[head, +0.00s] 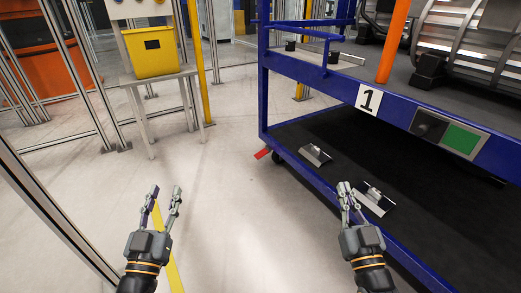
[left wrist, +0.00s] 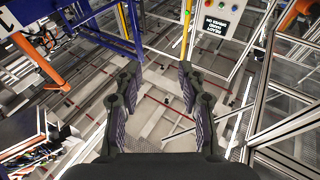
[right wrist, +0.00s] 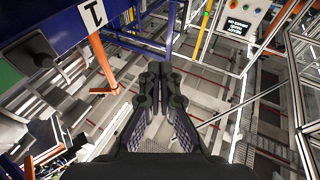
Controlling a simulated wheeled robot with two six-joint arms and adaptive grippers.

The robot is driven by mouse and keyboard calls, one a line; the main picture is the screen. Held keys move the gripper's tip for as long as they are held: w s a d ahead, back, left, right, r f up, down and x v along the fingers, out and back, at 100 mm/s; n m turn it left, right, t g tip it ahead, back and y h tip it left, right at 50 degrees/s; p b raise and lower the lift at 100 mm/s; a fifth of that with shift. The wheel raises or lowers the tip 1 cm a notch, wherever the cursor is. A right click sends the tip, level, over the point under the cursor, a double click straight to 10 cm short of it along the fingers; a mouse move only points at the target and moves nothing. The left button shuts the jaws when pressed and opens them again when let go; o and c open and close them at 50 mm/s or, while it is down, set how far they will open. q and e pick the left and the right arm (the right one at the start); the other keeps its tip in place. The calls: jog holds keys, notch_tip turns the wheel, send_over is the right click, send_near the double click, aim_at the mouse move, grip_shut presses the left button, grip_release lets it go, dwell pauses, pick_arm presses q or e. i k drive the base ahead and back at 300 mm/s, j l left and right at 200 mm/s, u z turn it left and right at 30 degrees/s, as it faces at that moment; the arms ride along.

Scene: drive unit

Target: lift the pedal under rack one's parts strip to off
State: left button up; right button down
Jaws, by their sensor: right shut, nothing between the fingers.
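Rack one is a blue frame with a white "1" plate (head: 369,99), and its long lower shelf has a black mat (head: 440,205). A small red pedal (head: 262,153) sticks out low at the rack's near left corner, beside a dark caster (head: 277,157). I cannot tell its exact tilt. My right gripper (head: 347,188) is shut and empty, in front of the shelf edge and to the right of the pedal. My left gripper (head: 165,194) is open and empty over the floor, left of the pedal. I cannot make out the pedal in either wrist view.
Two metal parts (head: 315,154) (head: 375,200) lie on the black mat. An orange post (head: 394,42) rises from the rack, near a grey-and-green panel (head: 447,134). A yellow bin (head: 152,52) sits on a stand at the back left. The floor between is clear.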

aim_at(262, 154)
jog(key=i+j, duration=0.2)
jog(key=i, duration=0.3)
jog(key=i+j+z, duration=0.1)
jog(key=i, duration=0.4)
jog(key=i+j, duration=0.35)
jog(key=i+j+z, duration=0.1)
jog(key=i+j, duration=0.15)
jog(key=i, duration=0.35)
jog(key=i+j, duration=0.3)
jog(key=i, duration=0.15)
jog(key=l+z, duration=0.05)
